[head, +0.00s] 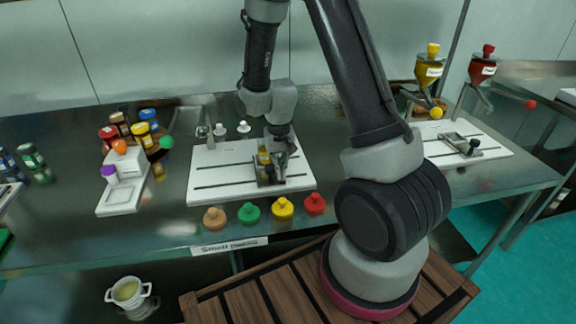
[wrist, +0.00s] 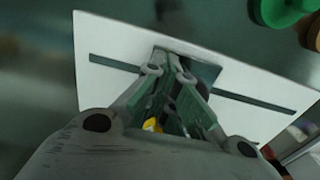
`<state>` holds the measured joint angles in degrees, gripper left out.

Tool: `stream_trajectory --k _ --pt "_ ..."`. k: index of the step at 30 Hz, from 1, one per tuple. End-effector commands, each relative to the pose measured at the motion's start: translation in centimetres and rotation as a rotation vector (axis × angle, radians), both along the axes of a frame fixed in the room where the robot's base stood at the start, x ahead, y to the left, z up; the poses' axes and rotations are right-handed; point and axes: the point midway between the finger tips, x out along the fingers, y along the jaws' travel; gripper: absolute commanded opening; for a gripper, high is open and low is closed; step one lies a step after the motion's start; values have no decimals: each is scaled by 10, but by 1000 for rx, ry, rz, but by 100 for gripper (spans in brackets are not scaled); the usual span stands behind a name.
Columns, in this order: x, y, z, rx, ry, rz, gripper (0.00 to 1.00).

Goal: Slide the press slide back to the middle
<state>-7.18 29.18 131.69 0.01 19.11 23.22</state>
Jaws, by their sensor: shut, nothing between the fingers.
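The press slide (head: 266,182), a small grey metal carriage, sits on a white slotted board (head: 222,180) in the middle of the table in the head view. It is right of the board's middle, over the front slot. Something yellow (head: 263,154) stands at the slide, partly hidden. My gripper (head: 281,160) is shut and empty, pointing down right at the slide and covering part of it. In the wrist view my fingertips (wrist: 166,62) are together over the dark and metal parts of the slide (wrist: 204,73); whether they touch it I cannot tell.
Orange, green, yellow and red knobs (head: 283,208) line the table in front of the board. A second slotted board (head: 490,148) with a similar carriage (head: 461,144) is at right, below yellow and red funnels (head: 428,70). Jars and a white stand (head: 122,196) are at left.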

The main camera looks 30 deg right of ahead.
Motion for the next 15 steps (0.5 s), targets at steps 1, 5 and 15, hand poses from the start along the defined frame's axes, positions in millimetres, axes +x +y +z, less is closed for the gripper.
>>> stream_trajectory --k 1,5,15 --pt "2 3 0 0 -1 1 0" --pt "4 11 0 1 -1 2 0" --pt "9 31 0 0 0 1 0"
